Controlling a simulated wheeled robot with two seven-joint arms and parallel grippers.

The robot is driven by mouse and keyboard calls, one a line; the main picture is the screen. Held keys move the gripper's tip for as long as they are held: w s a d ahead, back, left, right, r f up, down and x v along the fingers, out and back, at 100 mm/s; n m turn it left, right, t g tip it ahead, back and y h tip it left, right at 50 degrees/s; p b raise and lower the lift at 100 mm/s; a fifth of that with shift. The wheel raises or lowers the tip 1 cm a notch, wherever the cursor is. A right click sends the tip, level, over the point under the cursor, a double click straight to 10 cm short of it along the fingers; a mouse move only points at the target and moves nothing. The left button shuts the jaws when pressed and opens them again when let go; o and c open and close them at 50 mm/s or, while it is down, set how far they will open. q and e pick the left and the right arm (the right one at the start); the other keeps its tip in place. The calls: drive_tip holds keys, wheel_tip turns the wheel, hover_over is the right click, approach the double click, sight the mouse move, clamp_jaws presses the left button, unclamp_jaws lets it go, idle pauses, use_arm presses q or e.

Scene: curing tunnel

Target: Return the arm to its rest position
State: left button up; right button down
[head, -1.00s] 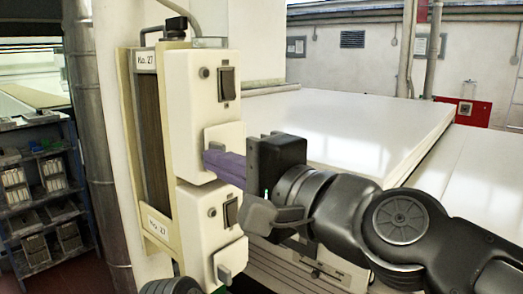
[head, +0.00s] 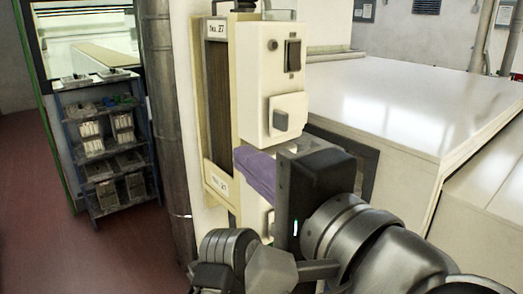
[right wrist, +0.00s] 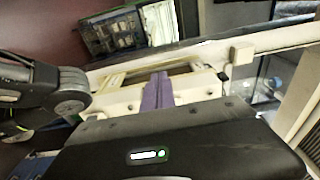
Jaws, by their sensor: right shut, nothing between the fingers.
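My right gripper (head: 240,168) comes in from the lower right in the head view. Its purple fingers are shut together with nothing between them. They lie below the grey push button (head: 281,121) of the upper cream control box (head: 268,85) and hide most of the lower box. I cannot tell whether they touch anything. In the right wrist view the purple fingers (right wrist: 157,92) show in front of the cream unit. My left gripper is not in view. A dark arm link of mine shows at the bottom of the head view.
The boxes sit on a cream frame (head: 221,181) labelled No. 27, beside a metal pipe (head: 165,130). A large white tunnel housing (head: 400,95) fills the right. A rack (head: 105,150) with several bins stands at the left. Red floor (head: 40,200) there is clear.

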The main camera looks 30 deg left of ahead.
idle(0.4)
drive_tip(key=w+d+f+n+t+h, duration=0.1)
drive_tip(key=w+d+f+n+h, duration=0.15)
drive_tip(key=w+f, duration=0.7)
drive_tip(key=w+d+f+n+t+h, duration=0.1)
drive_tip(key=w+d+f+n+h, duration=0.15)
drive_tip(key=w+f, duration=0.7)
drive_tip(key=w+d+f+g+h, duration=0.1)
drive_tip(key=d+f+h, duration=0.15)
drive_tip(key=f, duration=0.85)
drive_tip(key=d+f+h, duration=0.1)
drive_tip(key=d+f, duration=0.3)
drive_tip(key=f, duration=0.7)
drive_tip(key=s+d+f+g+h, duration=0.15)
drive_tip(key=d+f, duration=0.25)
drive_tip(key=f, duration=0.5)
drive_tip(key=s+d+f+g, duration=0.2)
drive_tip(key=s+d+f, duration=0.15)
drive_tip(key=f, duration=0.55)
drive_tip(key=s+d+f+g+h, duration=0.1)
drive_tip(key=s+d+f+g, duration=0.1)
drive_tip(key=s+d+f, duration=0.3)
drive_tip(key=s+d+f+m+g+h, duration=0.1)
drive_tip(key=s+d+f+g, duration=0.2)
drive_tip(key=s+f, duration=0.8)
drive_tip(key=shift+s+d+f+m, duration=0.15)
drive_tip(key=shift+s+d+m, duration=0.15)
drive_tip(key=shift+d, duration=0.6)
